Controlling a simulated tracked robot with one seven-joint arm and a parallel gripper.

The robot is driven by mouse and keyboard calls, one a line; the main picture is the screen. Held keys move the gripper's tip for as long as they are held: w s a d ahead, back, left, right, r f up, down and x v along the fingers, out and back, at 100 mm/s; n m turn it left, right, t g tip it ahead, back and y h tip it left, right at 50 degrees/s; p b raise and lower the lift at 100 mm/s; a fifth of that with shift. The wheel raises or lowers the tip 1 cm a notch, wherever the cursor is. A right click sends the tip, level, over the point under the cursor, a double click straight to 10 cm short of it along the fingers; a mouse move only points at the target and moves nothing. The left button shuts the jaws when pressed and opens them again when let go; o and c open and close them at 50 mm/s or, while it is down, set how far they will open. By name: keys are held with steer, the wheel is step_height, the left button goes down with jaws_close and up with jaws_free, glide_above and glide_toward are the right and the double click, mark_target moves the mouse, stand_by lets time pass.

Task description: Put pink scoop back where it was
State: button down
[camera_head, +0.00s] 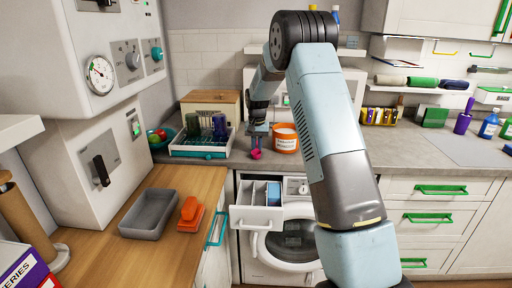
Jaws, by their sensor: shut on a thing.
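The small pink scoop (256,154) is at the tip of my gripper (257,137), just above or at the front edge of the grey counter. My gripper points down and is shut on the scoop; the fingers are small in this view. An orange tub (285,143) with a pale label stands on the counter just right of the scoop. I cannot tell whether scoop and tub touch. My forearm hides part of the counter and wall to the right of the tub.
Below the scoop, the washer's detergent drawer (256,218) is pulled out, with compartments and a blue item. A dish rack (187,151) with cups stands left. A grey tray (131,221) and orange brush (190,213) lie on the wooden top. Bottles (488,126) stand far right.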

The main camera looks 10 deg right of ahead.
steer(key=c, duration=1.1)
jaws_free()
